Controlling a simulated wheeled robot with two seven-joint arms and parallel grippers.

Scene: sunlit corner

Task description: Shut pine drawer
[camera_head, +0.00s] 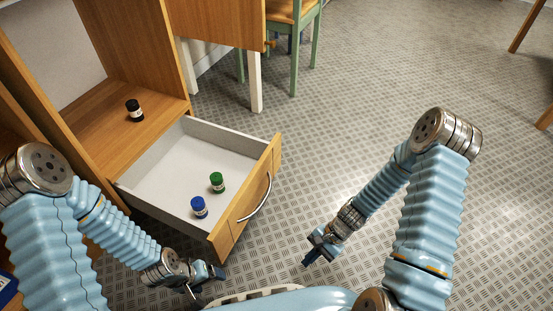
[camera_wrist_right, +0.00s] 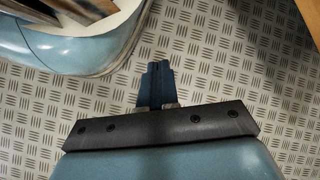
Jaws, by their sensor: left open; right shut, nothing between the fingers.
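The pine drawer (camera_head: 247,200) is pulled out of the wooden cabinet (camera_head: 90,120) in the head view. Its front carries a curved metal handle (camera_head: 257,199). My right gripper (camera_head: 310,257) is shut and empty, to the right of the drawer front and clear of the handle. Its closed fingers (camera_wrist_right: 157,84) show over the floor in the right wrist view.
A desk with white legs (camera_head: 255,80) and a green-framed chair (camera_head: 295,50) stand behind. The patterned metal floor (camera_head: 350,130) right of the drawer is open.

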